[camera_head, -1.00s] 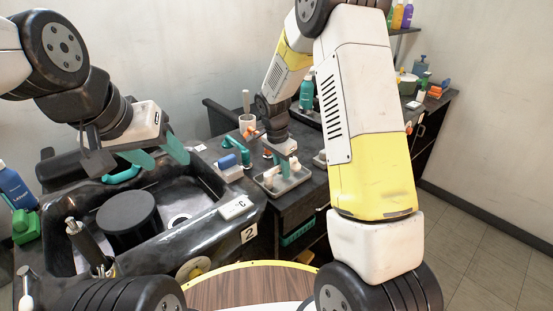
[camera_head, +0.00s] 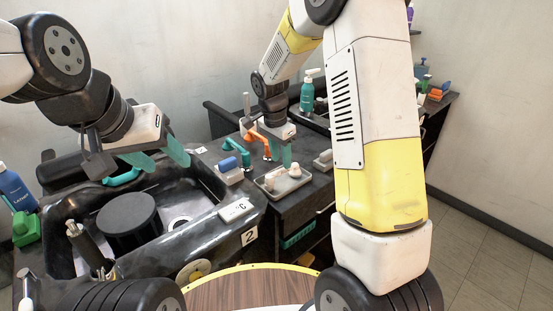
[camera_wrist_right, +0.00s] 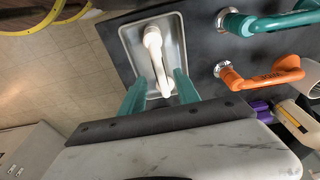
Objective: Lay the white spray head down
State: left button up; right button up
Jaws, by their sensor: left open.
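The white spray head (camera_wrist_right: 154,50) lies in a grey metal tray (camera_wrist_right: 178,22) in the right wrist view. In the head view the tray (camera_head: 305,181) stands on the dark counter, with the white piece (camera_head: 295,171) in it. My right gripper (camera_wrist_right: 160,92) has its teal fingers apart, with the narrow end of the spray head showing between them. In the head view the right gripper (camera_head: 278,153) is behind and above the tray, clear of the spray head. My left gripper (camera_head: 157,156) is open and empty over the black sink.
Teal and orange taps (camera_head: 258,140) stand behind the tray. A blue-topped block (camera_head: 229,163) is left of it. A blue bottle (camera_head: 14,187) and a green item (camera_head: 26,230) are at far left.

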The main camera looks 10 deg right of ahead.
aim_at(279, 169)
jog(key=r, duration=0.4)
jog(key=shift+s+a+r, duration=0.15)
jog(key=shift+a+r, duration=0.2)
jog(key=s+d+r+n+t+y, duration=0.25)
jog(key=s+r+n, duration=0.25)
jog(key=s+r, duration=0.65)
jog(key=s+d+r+n+t+y, duration=0.1)
jog(key=s+r+n+t, duration=0.1)
jog(key=s+n, duration=0.5)
jog(key=s, duration=0.6)
jog(key=shift+s+d+t, duration=0.15)
jog(key=shift+d+t, duration=0.2)
jog(key=shift+d, duration=0.05)
